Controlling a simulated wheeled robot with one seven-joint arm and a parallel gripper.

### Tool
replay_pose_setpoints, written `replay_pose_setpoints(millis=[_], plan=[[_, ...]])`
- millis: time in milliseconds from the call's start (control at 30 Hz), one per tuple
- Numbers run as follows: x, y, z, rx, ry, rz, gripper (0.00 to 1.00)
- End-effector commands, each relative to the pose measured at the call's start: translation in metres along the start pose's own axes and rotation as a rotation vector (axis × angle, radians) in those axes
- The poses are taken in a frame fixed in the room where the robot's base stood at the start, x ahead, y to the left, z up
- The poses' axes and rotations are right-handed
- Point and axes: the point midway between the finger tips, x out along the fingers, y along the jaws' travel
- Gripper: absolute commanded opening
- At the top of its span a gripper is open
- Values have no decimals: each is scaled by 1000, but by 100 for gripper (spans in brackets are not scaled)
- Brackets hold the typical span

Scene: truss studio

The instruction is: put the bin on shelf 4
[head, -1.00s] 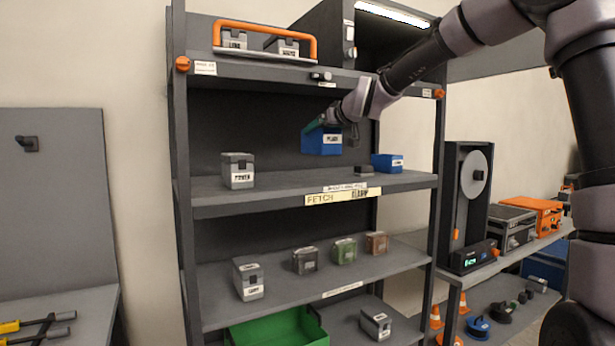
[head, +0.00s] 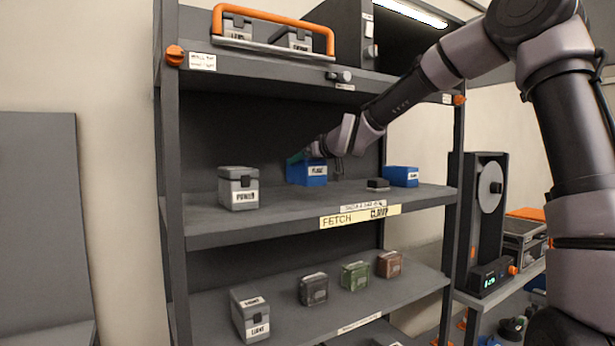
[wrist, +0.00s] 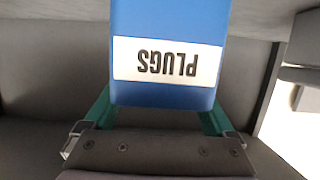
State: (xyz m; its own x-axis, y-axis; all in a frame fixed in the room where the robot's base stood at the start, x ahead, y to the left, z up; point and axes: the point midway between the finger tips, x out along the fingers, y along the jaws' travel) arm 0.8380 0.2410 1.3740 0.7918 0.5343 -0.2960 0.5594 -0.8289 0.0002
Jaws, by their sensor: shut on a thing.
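A blue bin labelled PLUGS (head: 307,173) is over the back of the shelf (head: 280,217) that carries the FETCH and CLAMP strips. It is upright; I cannot tell whether its base touches the shelf. My gripper (head: 302,157) is shut on it. In the wrist view, green fingers (wrist: 158,122) stand at both sides of the bin (wrist: 165,90), its label upside down. I cannot read the shelf numbers on the small labels, so which is shelf 4 is unclear.
On the same shelf, a grey POWER box (head: 238,188) stands left, and a small dark block (head: 378,185) and another blue bin (head: 401,176) stand right. The shelf below (head: 390,300) holds several small boxes. A rack upright (head: 172,200) bounds the left.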

Motion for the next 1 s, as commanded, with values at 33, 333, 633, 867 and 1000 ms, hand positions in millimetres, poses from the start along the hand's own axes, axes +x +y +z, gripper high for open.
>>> replay_pose_setpoints(millis=[33,333,633,867,1000], plan=[[1,0,4,1,0,0,29],[12,0,38,1,0,-1,29],[12,0,39,0,1,0,29],[12,0,39,0,1,0,100],[11,0,37,0,1,1,100]])
